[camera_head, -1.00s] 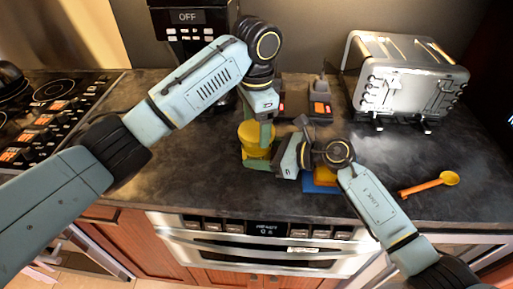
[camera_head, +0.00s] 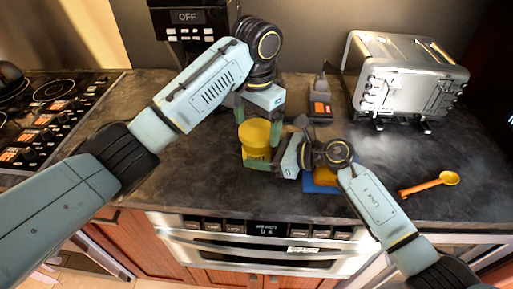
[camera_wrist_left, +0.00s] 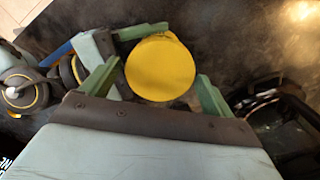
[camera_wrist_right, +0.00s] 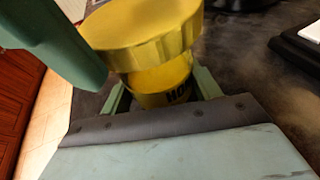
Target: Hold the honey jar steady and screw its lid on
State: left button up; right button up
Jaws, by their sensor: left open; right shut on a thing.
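The yellow honey jar (camera_wrist_right: 160,92) stands upright on the dark counter, with part of its lettering showing in the right wrist view. Its wide yellow lid (camera_head: 254,131) sits on top of it; I cannot tell how tightly. The lid fills the middle of the left wrist view (camera_wrist_left: 160,68). My right gripper (camera_head: 256,163) is shut on the jar's body from the right, low down. My left gripper (camera_head: 258,113) is open above the lid and points down. Its fingers are spread to either side of the lid and apart from it.
A blue object (camera_head: 318,186) with an orange-yellow thing on it lies under my right wrist. An orange spoon (camera_head: 430,184) lies at the right. A silver toaster (camera_head: 405,85) stands behind it. A coffee machine (camera_head: 190,35) and a small orange-and-black item (camera_head: 320,108) are at the back.

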pick_arm(q)
jog(key=n, duration=0.6)
jog(key=shift+n, duration=0.4)
jog(key=n, duration=0.6)
jog(key=shift+n, duration=0.3)
jog(key=shift+c, duration=0.2)
jog(key=c, duration=0.8)
jog(key=m, duration=0.7)
jog(key=shift+c, duration=0.3)
jog(key=m, duration=0.6)
jog(key=shift+m, duration=0.4)
jog(key=o, duration=0.9)
jog(key=shift+r, duration=2.5)
